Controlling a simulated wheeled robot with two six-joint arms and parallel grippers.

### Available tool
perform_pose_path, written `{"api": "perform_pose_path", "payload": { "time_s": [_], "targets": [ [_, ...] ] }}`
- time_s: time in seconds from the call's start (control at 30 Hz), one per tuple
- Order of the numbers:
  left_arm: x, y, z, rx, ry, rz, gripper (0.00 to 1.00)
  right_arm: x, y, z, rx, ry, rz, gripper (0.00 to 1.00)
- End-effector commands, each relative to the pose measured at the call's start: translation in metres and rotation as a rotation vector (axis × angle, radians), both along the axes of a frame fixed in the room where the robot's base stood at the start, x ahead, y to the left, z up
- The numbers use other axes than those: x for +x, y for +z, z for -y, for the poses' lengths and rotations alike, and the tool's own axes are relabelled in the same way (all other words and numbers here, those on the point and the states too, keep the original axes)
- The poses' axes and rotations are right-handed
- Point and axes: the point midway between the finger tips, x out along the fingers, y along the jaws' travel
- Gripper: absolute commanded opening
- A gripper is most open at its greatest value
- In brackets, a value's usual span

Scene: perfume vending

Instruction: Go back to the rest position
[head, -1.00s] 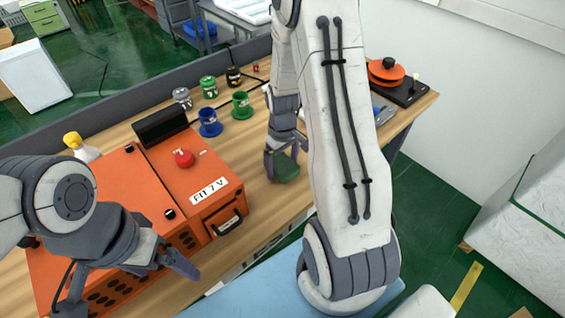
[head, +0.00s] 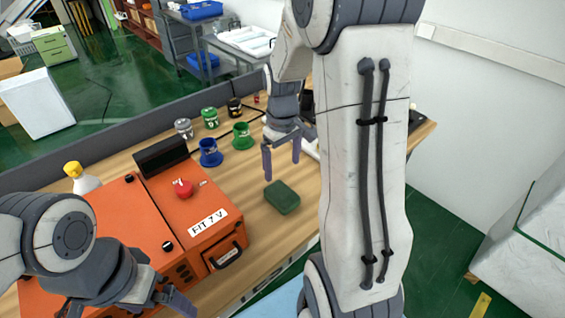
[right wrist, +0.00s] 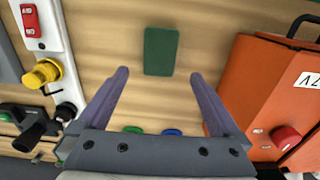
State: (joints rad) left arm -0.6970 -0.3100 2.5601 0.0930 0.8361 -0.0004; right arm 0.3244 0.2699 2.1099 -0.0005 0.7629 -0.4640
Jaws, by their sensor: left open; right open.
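My right gripper (head: 282,158) is open and empty above the wooden table, behind a dark green block (head: 282,197). The block lies flat on the table, apart from the fingers. In the right wrist view the green block (right wrist: 160,51) lies beyond the open fingertips of my right gripper (right wrist: 160,75). My left gripper (head: 165,300) is at the bottom left, in front of the orange machine (head: 190,215) marked "FIT 7 V". Its fingers are partly cut off by the picture's lower edge.
Blue (head: 211,153) and green (head: 242,136) cups stand behind the machine, with several small jars further back. A white bottle with a yellow cap (head: 82,178) stands at the machine's left. My right arm hides much of the table's right side.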

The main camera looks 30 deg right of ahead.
Motion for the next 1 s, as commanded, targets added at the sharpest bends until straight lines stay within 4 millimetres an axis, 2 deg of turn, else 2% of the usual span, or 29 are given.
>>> {"api": "perform_pose_path", "payload": {
  "time_s": [0.33, 0.47, 0.57, 1.0],
  "targets": [
    [0.000, 0.000, 0.000, 0.000, 0.000, 0.000, 1.00, 0.000, 0.001, 0.000, 0.000, 0.000, -0.001, 1.00],
    [0.000, 0.000, 0.000, 0.000, 0.000, 0.000, 1.00, 0.000, -0.007, 0.000, 0.001, 0.000, -0.003, 1.00],
    [0.000, 0.001, 0.000, 0.000, 0.000, 0.000, 1.00, -0.001, -0.020, 0.000, 0.002, 0.000, -0.005, 1.00],
    [0.000, 0.005, 0.000, 0.000, 0.000, 0.000, 1.00, -0.002, -0.103, -0.001, 0.002, 0.000, -0.005, 1.00]
  ]
}}
